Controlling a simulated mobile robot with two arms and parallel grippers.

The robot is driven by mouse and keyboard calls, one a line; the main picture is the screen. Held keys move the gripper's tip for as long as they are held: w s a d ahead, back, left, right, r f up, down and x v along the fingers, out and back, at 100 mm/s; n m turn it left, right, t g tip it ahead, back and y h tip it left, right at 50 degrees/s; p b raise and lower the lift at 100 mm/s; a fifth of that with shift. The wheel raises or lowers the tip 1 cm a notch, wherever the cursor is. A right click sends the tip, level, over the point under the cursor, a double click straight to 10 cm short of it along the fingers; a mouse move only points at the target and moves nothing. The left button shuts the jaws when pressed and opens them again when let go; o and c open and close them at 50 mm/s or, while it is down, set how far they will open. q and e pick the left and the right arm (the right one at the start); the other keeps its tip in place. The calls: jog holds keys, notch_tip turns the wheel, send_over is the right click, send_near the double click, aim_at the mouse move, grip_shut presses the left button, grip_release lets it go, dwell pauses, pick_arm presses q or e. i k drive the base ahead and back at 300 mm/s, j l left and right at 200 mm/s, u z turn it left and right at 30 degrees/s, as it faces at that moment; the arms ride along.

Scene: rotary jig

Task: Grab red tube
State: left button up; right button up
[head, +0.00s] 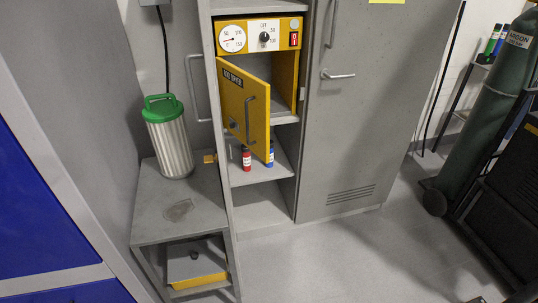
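A small red tube (247,159) with a pale label stands upright on a shelf (255,176) of the grey cabinet. It is below the half-open yellow door (244,108), and its top is close under the door's lower edge. A blue tube (270,153) stands to its right, partly behind the door's lower corner. Neither of my grippers shows in the head view.
The yellow oven (261,36) sits above the shelf with its door swung outward. A metal canister (170,148) with a green lid stands on a grey side table (160,215) at left. A gas cylinder (492,100) is at right. The floor in front is clear.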

aim_at(247, 156)
jog(key=i+l+u, duration=0.1)
jog(key=i+l, duration=0.25)
jog(key=i+l+u, duration=0.1)
jog(key=i+l, duration=0.25)
jog(key=l, duration=0.15)
